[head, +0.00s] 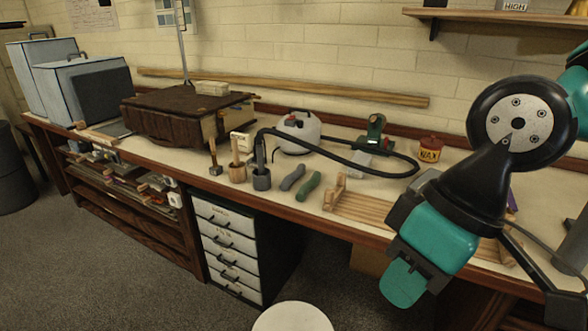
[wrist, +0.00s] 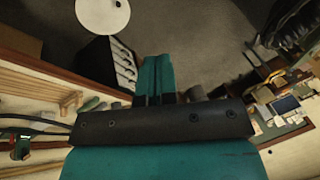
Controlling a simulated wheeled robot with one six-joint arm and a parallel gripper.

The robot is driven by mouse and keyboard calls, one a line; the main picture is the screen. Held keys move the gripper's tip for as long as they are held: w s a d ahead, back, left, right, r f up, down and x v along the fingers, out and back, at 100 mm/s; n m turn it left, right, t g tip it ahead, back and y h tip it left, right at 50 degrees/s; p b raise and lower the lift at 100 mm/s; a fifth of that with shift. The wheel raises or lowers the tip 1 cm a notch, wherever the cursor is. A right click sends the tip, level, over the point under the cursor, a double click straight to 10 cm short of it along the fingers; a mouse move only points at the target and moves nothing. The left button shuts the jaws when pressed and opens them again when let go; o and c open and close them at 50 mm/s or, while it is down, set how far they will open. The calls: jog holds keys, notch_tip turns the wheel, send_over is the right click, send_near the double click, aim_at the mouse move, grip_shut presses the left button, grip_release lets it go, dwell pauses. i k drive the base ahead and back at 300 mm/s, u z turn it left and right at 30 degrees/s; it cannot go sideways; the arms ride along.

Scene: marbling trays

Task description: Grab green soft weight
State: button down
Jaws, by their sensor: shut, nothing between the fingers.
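The green soft weight (head: 308,186) is a small rounded cylinder lying near the front edge of the bench in the head view. A similar grey one (head: 292,177) lies just left of it. In the wrist view a small greenish shape (wrist: 92,103), probably the green weight, shows partly behind the gripper's dark bar. My gripper (head: 404,284) has teal fingers and hangs in front of the bench at the right, well apart from the weight. Its fingers (wrist: 156,78) are shut together and empty, pointing over the floor in the wrist view.
A wooden slatted rack (head: 362,208) stands right of the weight. A black hose (head: 345,157) curves behind it from a white canister (head: 297,132). Cups with tools (head: 261,178) stand to the left. A drawer unit (head: 228,245) is below, and a round white stool top (head: 292,317) is in front.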

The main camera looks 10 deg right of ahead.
aim_at(305, 189)
jog(key=k, duration=0.5)
jog(key=u, duration=1.4)
jog(key=i, duration=4.05)
jog(key=z, duration=3.35)
jog(key=i, duration=0.5)
jog(key=u, duration=0.05)
